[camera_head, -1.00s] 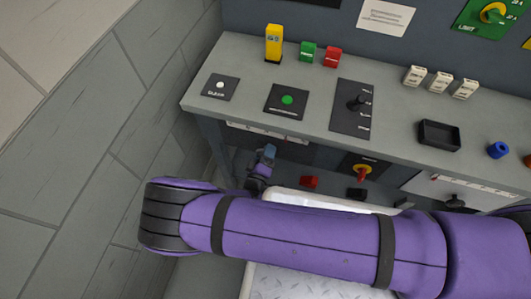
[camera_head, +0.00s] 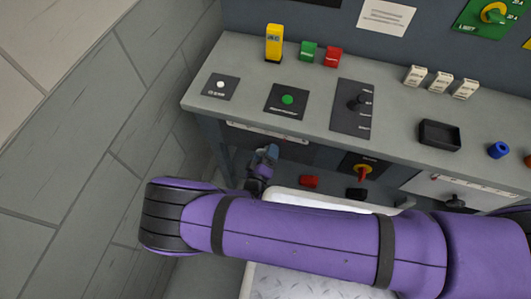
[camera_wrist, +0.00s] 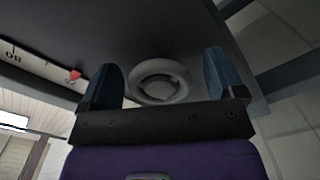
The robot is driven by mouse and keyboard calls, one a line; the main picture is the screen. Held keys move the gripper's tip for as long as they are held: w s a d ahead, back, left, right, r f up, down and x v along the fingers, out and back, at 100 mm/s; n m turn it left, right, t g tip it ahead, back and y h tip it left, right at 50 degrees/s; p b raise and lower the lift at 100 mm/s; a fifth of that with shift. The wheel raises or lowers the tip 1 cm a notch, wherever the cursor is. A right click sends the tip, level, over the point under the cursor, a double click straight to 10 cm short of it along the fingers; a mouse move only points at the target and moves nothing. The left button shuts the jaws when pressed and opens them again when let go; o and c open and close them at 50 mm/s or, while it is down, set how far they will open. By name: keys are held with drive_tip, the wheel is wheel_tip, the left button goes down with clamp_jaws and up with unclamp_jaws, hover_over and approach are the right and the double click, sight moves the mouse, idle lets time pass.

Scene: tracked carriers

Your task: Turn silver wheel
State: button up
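The silver wheel (camera_wrist: 158,67) is a pale grey ring with a round hub on the dark panel face in the wrist view. My gripper (camera_wrist: 160,63) is open, with one blue-grey fingertip to each side of the wheel. There are gaps between the fingers and the ring, and I see no contact. How far the fingertips reach along the wheel's depth is hard to tell. In the head view my gripper (camera_head: 269,152) is small, at the front face of the console below its top edge. The wheel cannot be made out there.
The grey console top (camera_head: 225,105) carries a green button (camera_head: 288,99), a black lever switch (camera_head: 357,102) and a black tray (camera_head: 439,135). A red-handled switch (camera_head: 363,172) is on the front, right of my gripper. A gauge with a red pointer (camera_wrist: 75,75) is left of the wheel.

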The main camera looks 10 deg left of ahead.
drive_tip(key=s, duration=1)
drive_tip(key=shift+s+a, duration=0.35)
drive_tip(key=shift+a, duration=0.1)
